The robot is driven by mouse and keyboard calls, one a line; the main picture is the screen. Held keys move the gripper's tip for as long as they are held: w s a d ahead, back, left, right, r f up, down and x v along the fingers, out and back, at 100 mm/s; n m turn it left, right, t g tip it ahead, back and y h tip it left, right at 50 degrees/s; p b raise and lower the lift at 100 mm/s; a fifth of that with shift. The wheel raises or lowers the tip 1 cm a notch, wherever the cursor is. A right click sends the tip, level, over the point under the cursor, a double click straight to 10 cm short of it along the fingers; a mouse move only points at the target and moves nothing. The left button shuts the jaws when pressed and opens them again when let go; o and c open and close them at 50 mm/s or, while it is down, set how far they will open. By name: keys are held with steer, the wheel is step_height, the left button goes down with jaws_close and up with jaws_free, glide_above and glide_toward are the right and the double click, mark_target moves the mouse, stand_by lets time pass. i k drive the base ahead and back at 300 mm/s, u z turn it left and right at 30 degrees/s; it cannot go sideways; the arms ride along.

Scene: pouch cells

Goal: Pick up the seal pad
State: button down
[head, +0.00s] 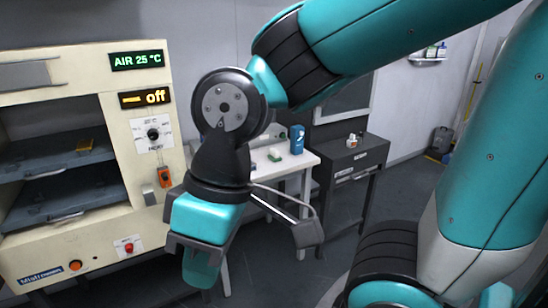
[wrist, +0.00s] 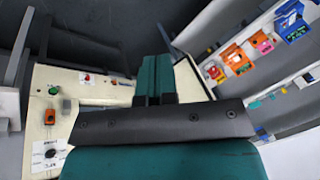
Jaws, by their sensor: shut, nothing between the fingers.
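My gripper (head: 200,275) hangs in front of the cream oven in the head view, pointing down, with nothing held. In the wrist view my gripper's teal fingers (wrist: 155,75) are together and empty. I cannot make out the seal pad for certain in either view. Small items lie on the white table (head: 262,160) behind my arm, partly hidden by it, too small to tell apart.
The cream oven (head: 118,100) stands at left, its dark shelves (head: 60,195) open, with a small orange item (head: 84,145) on the upper one. A dark cabinet (head: 345,160) stands behind. Shelves with coloured boxes (wrist: 237,60) show in the wrist view. Open floor lies at right.

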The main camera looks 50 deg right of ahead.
mark_target(274, 156)
steer(key=z, duration=0.45)
steer(key=i, duration=0.5)
steer(key=z, duration=1)
steer(key=i, duration=1.75)
steer(key=u, duration=0.3)
